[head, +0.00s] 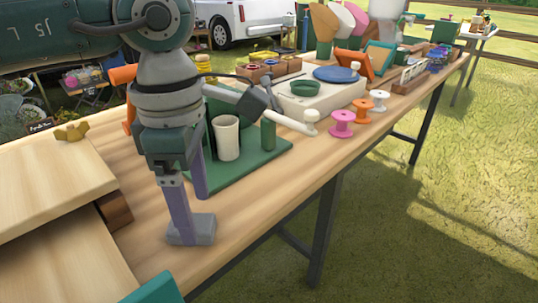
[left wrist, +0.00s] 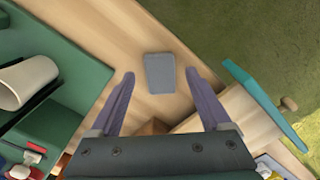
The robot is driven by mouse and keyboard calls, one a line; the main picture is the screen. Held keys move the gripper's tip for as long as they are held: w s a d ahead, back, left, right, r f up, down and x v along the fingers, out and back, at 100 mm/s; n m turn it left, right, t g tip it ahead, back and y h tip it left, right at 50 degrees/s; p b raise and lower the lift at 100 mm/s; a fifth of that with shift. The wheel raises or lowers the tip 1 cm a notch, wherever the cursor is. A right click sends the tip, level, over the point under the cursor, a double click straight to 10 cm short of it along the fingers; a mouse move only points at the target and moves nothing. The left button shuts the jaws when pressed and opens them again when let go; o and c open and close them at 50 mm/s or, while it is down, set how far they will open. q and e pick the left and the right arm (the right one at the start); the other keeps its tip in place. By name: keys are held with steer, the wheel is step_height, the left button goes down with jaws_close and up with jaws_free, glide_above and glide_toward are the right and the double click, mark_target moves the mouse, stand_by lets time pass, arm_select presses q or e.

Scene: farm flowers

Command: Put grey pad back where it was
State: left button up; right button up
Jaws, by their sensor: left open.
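The grey pad (head: 191,230) lies flat on the wooden table near its front edge. It also shows in the left wrist view (left wrist: 160,74), alone on bare wood. My left gripper (head: 190,215) points down at the pad, with its two purple fingers apart and nothing held. In the left wrist view the fingertips (left wrist: 160,80) stand on either side of the pad, with gaps between. Whether the tips touch the table cannot be told. My right gripper is in neither view.
A green tray (head: 262,160) with a white cup (head: 226,138) and a green cylinder (head: 268,134) stands just behind the gripper. Wooden boards (head: 50,190) lie to the left. Spools (head: 342,124) line the front edge farther right. Bare wood surrounds the pad.

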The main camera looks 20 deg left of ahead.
mark_target(198, 223)
arm_select(q)
step_height(198, 223, up, 10)
steer(key=shift+f+p, duration=0.2)
steer(key=shift+p, duration=0.15)
